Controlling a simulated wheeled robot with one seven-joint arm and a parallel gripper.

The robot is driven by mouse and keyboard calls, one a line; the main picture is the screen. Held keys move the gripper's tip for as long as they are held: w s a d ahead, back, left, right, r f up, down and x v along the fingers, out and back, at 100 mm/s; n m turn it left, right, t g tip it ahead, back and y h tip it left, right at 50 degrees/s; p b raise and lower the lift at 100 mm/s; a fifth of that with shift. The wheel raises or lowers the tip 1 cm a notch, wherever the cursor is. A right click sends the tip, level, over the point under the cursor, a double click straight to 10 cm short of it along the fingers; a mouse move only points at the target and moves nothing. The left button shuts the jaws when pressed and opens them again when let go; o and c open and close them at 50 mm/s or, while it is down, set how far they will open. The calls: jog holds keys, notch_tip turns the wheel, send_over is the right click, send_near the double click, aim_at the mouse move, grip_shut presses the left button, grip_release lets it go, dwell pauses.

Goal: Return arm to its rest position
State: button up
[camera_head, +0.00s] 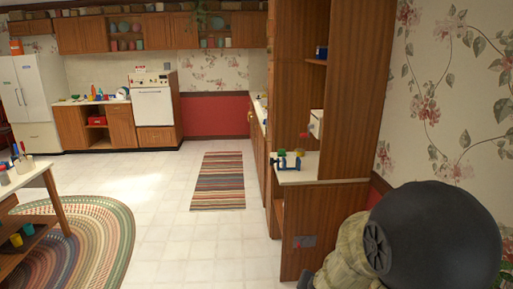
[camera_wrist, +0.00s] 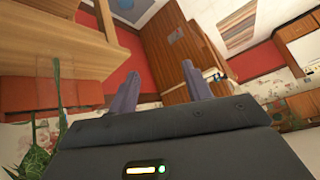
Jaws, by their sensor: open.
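My gripper (camera_wrist: 160,72) shows in the wrist view with its two purple-grey fingers spread apart. Nothing is between the fingers. Beyond them are a tall wooden cabinet (camera_wrist: 168,38), a red wall panel and the floor, tilted in the picture. In the head view a dark rounded part and a beige sleeve, which look like my arm, fill the lower right corner. The gripper itself cannot be made out there.
A wooden cabinet (camera_head: 345,100) with a small white counter (camera_head: 298,174) stands close at the right, beside the floral wall (camera_head: 450,100). A table (camera_head: 25,180) is at the left edge. Open floor with a striped rug (camera_head: 218,181) lies between. Green leaves (camera_wrist: 42,150) are near the gripper's left.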

jog(key=s+n+g+y, duration=0.1)
jog(key=s+n+g, duration=0.4)
jog(key=s, duration=0.8)
jog(key=shift+s+a+r+n+y+p, duration=0.3)
jog(key=shift+s+a+r+y, duration=0.05)
jog(key=shift+a+r+y, duration=0.1)
jog(key=shift+c, duration=1.2)
jog(key=shift+w, duration=0.1)
jog(key=shift+c, duration=0.2)
